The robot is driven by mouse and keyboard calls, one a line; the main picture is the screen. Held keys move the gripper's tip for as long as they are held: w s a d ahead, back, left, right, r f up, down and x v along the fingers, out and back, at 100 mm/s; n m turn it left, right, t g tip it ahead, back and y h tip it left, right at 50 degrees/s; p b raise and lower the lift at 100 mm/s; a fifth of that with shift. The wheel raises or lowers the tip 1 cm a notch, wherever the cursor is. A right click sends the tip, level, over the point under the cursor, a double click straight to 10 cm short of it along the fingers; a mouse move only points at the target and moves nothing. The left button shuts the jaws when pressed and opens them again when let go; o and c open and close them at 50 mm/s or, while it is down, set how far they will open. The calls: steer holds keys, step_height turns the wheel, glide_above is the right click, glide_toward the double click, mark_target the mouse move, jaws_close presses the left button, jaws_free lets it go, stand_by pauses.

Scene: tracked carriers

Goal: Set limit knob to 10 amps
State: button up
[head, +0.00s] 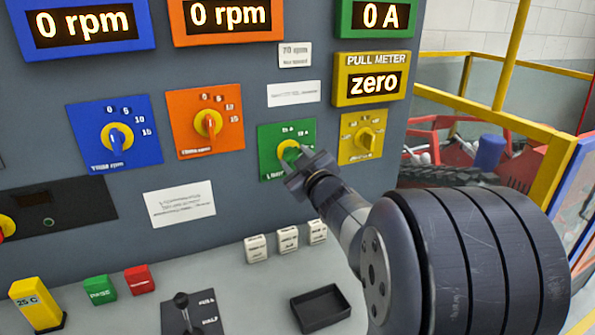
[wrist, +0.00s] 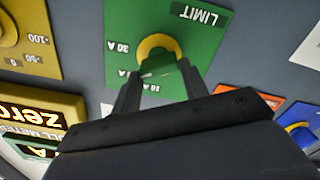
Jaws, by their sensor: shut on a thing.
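The green limit panel (head: 266,139) is on the grey console's upright face, right of the orange panel. Its limit knob (head: 289,151) has a yellow collar and a green grip. My gripper (head: 302,165) is at the knob and shut on it. In the wrist view the panel (wrist: 196,42) is upside down, with LIMIT, 30 A and 10 A marks showing. The knob's green grip (wrist: 160,65) is between the two fingers of my gripper (wrist: 158,80). The knob's exact setting is partly hidden by the gripper. The green display (head: 376,17) reads 0 A.
A blue knob panel (head: 90,143), an orange knob panel (head: 180,142) and a yellow knob panel (head: 348,150) are beside the limit panel. A black tray (head: 320,308) and a black lever (head: 182,300) are on the desk below. A yellow railing (head: 505,60) stands at the right.

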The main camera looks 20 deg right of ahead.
steer(key=n+b, duration=0.2)
steer(key=n, duration=0.1)
steer(key=n+b, duration=0.2)
steer(key=n, duration=0.2)
steer(key=n+b, duration=0.3)
steer(key=n, duration=0.1)
steer(key=shift+a+f, duration=0.1)
steer(key=shift+f, duration=0.2)
steer(key=shift+n, duration=0.5)
steer(key=o, duration=1)
steer(key=shift+r, duration=0.1)
steer(key=shift+s+p, duration=0.75)
steer(key=shift+s, duration=4.7)
